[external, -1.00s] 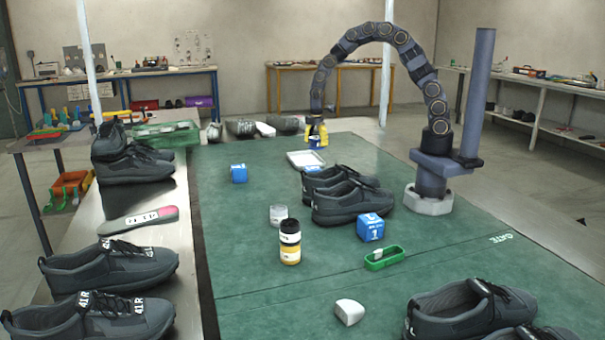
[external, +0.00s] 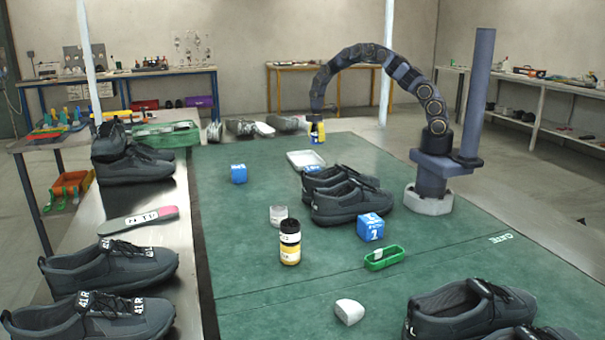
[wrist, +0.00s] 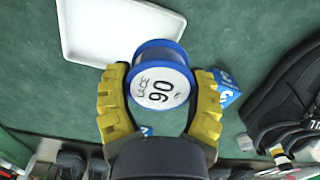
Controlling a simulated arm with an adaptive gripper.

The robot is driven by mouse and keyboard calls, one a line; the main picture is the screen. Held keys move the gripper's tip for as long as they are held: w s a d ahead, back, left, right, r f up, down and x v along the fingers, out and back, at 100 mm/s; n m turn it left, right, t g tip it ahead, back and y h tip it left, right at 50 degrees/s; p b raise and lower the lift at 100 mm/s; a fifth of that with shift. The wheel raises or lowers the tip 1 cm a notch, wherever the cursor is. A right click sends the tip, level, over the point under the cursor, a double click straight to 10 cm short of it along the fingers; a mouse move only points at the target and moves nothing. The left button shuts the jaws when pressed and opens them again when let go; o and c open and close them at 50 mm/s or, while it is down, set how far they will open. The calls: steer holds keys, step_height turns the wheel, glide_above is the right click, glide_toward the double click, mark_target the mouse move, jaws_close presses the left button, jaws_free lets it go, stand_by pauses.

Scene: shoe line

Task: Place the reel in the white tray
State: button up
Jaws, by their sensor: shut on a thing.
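In the external view my gripper (external: 317,131) is above the far part of the green table; the reel is too small to make out clearly there. The white tray (external: 293,157) lies on the table just below and slightly to the left of my gripper. In the wrist view the tray (wrist: 80,54) shows as a shallow rectangle, and the reel overlaps its lower right edge in the picture.
Dark shoes (external: 345,204) stand nearer the camera, with a blue block (external: 311,168) beside the tray. Another blue block (external: 239,173), a black-capped jar (external: 290,243) and a green dish (external: 384,258) are spread over the table. Bare green surface lies left of the tray.

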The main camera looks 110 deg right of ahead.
glide_above(305, 162)
steer(key=f, duration=0.5)
steer(key=shift+s+a+f, duration=0.15)
steer(key=shift+a+f, duration=0.1)
steer(key=shift+f, duration=0.1)
steer(key=shift+w+d+f, duration=0.25)
steer(key=shift+d+f, duration=0.1)
steer(key=shift+f, duration=1.65)
steer(key=shift+f, duration=0.1)
steer(key=o, duration=1.1)
